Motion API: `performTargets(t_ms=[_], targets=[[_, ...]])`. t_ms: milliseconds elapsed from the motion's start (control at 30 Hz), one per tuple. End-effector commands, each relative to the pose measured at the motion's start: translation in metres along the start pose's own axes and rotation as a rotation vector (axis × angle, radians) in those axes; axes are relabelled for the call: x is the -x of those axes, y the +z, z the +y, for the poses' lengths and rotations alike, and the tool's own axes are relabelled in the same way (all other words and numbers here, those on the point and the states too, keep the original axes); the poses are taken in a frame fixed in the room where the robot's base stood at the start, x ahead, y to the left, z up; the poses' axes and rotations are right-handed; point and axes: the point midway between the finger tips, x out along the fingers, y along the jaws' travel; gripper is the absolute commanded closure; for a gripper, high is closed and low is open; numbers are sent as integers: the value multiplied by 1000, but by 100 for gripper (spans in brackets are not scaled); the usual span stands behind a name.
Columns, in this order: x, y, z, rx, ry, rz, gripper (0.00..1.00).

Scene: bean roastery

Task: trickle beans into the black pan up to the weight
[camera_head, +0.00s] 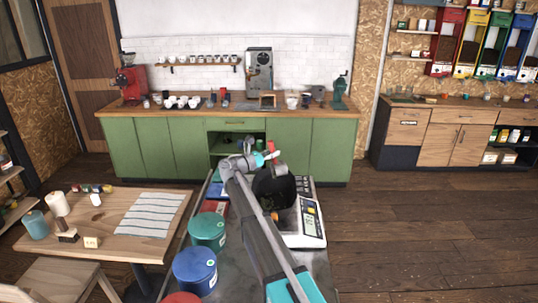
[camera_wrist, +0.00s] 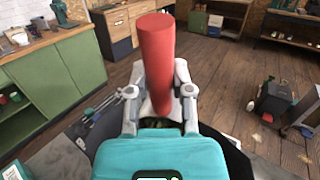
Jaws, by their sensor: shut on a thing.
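The black pan (camera_head: 274,190) sits on a white weighing scale (camera_head: 313,222) on the metal bench, partly covered by my arm. The scale's lit display is too small to read. My gripper (camera_wrist: 158,90) is shut on a red cylinder (camera_wrist: 156,50), which stands up between its fingers. In the head view the gripper (camera_head: 264,157) is just above the pan's far rim, and the red cylinder (camera_head: 270,145) shows as a small patch. A dark curved surface, likely the pan, lies below the gripper in the wrist view. I cannot make out beans in the pan or the cylinder.
A green tub (camera_head: 208,231), a blue tub (camera_head: 195,271) and a red tub (camera_head: 181,298) stand left of my arm on the bench. A green counter (camera_head: 290,150) is behind. Floor is open on the right.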

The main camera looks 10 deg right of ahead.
Motion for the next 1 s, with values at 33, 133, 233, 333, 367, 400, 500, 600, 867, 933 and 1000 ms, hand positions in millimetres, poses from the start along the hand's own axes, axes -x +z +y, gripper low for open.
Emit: performTargets(t_ms=[33,133,233,333,367,400,500,600,867,933,1000], targets=[[1,-1,0,1,0,-5,100],[2,-1,0,3,0,-15,100],[3,-1,1,5,-1,-25,100],[4,-1,1,6,-1,-32,100],[4,-1,1,6,-1,-33,100],[4,0,1,7,-1,-34,100],[4,0,1,7,-1,-35,100],[4,0,1,7,-1,-35,100],[4,0,1,7,-1,-34,100],[4,0,1,7,-1,-35,100],[4,0,1,7,-1,-36,100]])
